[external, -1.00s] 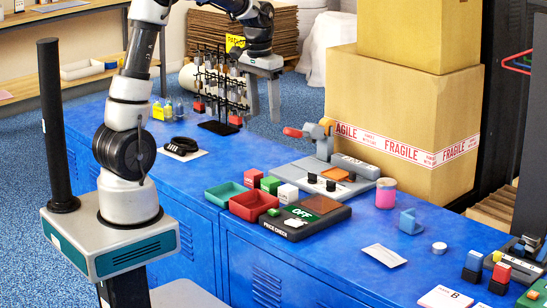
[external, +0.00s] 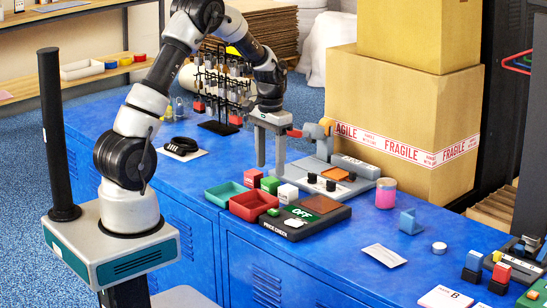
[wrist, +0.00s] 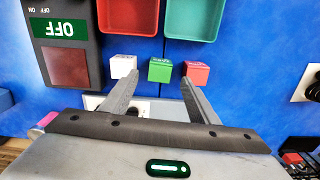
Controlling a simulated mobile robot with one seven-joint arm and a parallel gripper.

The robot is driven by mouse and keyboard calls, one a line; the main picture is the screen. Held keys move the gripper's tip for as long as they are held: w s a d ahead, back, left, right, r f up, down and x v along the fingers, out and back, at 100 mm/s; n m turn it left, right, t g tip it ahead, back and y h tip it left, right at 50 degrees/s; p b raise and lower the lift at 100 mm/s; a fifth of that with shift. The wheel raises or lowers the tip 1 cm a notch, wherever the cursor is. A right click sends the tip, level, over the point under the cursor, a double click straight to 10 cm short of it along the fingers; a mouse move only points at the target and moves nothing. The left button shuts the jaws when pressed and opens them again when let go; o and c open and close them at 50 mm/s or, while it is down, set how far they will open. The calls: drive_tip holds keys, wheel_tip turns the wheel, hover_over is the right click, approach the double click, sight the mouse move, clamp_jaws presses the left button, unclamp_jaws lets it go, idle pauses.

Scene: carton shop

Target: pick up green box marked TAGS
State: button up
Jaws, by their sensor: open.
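The small green box (external: 270,185) stands on the blue counter between a red box (external: 253,178) and a white box (external: 288,194). In the wrist view the green box (wrist: 159,70) sits mid-frame between the white box (wrist: 122,67) and the red box (wrist: 196,73); its lettering is too small to read surely. My gripper (external: 270,168) is open and empty, pointing down just above the row of boxes. In the wrist view its fingertips (wrist: 160,80) spread to either side of the green box, close to the two neighbouring boxes.
A green tray (external: 222,197) and a red tray (external: 240,212) lie beside the boxes. A dark price-check device (external: 318,220) with a green OFF display stands in front of them. A grey machine (external: 355,166) and wire rack (external: 218,127) stand behind. Open counter lies to the left.

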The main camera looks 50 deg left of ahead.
sight(270, 179)
wheel_tip(270, 179, down, 6)
drive_tip(key=shift+f+b, duration=0.1)
drive_tip(key=shift+b, duration=0.7)
drive_tip(key=c, duration=1.1)
drive_tip(key=shift+c, duration=0.2)
